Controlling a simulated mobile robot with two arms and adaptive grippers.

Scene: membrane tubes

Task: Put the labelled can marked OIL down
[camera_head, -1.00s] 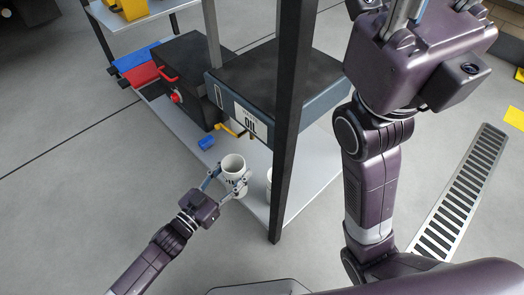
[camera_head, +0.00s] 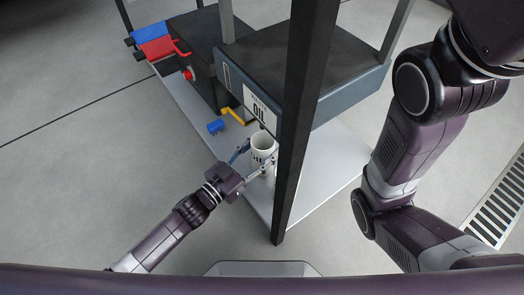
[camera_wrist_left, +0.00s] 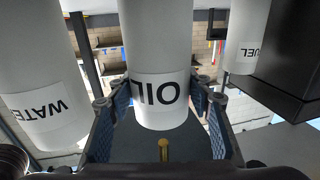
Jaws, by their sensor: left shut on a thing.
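The white can marked OIL (camera_head: 263,147) is in the grip of my left gripper (camera_head: 254,159), at the near edge of the lower grey shelf. In the left wrist view the can (camera_wrist_left: 155,50) fills the middle, its OIL label upside down, between the two blue finger pads of the left gripper (camera_wrist_left: 158,105). I cannot tell whether the can touches the shelf. A dark blue tank (camera_head: 305,75) with an OIL label and a yellow tap (camera_head: 233,114) stands behind it. My right gripper is outside the frame.
The left wrist view shows cans marked WATER (camera_wrist_left: 45,95) and FUEL (camera_wrist_left: 246,40) on either side. A black shelf post (camera_head: 301,120) rises close to the right of the held can. A small blue object (camera_head: 216,126) lies left of it. The shelf (camera_head: 325,155) right of the post looks bare.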

